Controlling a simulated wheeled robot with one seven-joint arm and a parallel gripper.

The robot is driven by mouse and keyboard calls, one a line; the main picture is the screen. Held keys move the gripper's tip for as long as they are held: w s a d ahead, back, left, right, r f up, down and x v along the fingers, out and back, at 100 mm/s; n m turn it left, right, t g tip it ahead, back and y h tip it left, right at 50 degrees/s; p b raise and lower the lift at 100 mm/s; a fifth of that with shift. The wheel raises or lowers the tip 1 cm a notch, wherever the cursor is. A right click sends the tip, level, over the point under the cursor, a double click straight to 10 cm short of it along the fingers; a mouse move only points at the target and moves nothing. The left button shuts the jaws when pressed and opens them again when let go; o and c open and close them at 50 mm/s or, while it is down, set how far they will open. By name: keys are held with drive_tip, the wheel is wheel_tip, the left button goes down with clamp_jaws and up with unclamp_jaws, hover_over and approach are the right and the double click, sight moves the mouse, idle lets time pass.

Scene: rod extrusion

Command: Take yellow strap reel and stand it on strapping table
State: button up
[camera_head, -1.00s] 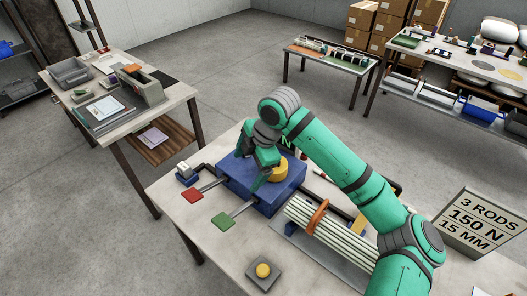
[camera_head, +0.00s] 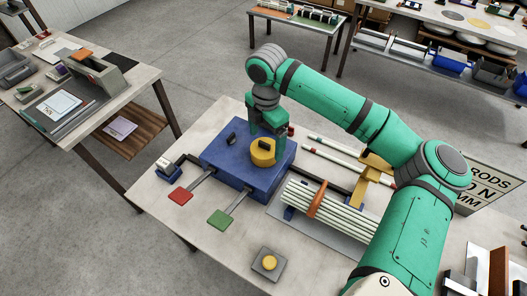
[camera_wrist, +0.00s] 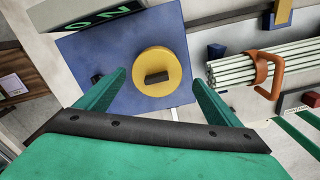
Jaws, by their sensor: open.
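The yellow strap reel (camera_head: 263,152), a round disc with a dark block on its top, stands on a blue box (camera_head: 229,160) on the near table (camera_head: 210,240). The wrist view shows the reel (camera_wrist: 158,85) from above, on the blue surface (camera_wrist: 85,55). No contact is visible. I cannot tell which surface is the strapping table.
A bundle of pale rods with an orange clamp (camera_head: 317,199) lies right of the blue box. Red (camera_head: 180,196) and green (camera_head: 220,220) pedals and a yellow button (camera_head: 269,262) are in front. A sign (camera_head: 483,180) stands at right. Another table (camera_head: 150,82) stands at left.

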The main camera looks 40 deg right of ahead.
sight(265, 148)
drive_tip(key=shift+w+a+f, duration=0.1)
drive_tip(key=shift+w+f, duration=0.05)
drive_tip(key=shift+f, duration=1.15)
drive_tip(key=shift+w+f, duration=0.1)
drive_tip(key=shift+f, duration=1.15)
drive_tip(key=c, duration=1.3)
